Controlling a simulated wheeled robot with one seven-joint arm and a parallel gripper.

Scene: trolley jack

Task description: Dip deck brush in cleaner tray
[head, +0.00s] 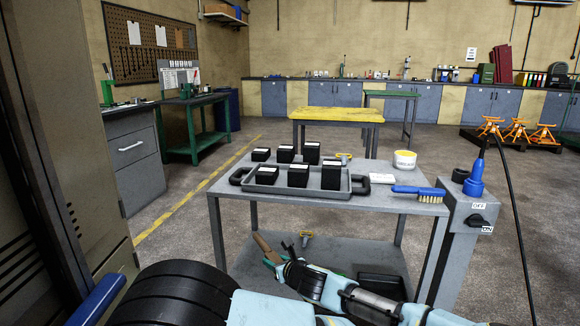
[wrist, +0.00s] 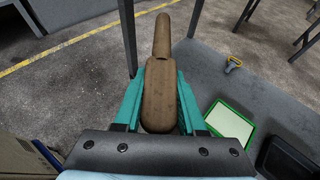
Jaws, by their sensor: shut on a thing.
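My gripper (wrist: 160,105) is shut on a brown wooden brush (wrist: 162,80), with teal fingers on both sides of its block. Its tapered handle points away from me; its bristles are out of sight. In the head view my gripper (head: 284,262) holds the brush (head: 263,246) low at the left front of the grey trolley. A green-rimmed tray with a pale inside (wrist: 231,130), which looks like the cleaner tray, lies on the lower shelf, right of and apart from my gripper. My arm seems to hide it in the head view.
The trolley top (head: 400,207) carries a grey tray of black boxes (head: 264,187), a blue brush (head: 418,193) and a white tub (head: 405,160). The lower shelf (wrist: 240,82) also holds a black tray (wrist: 288,158) and a yellow-handled thing (wrist: 233,64). A trolley leg (wrist: 128,40) stands left of the brush.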

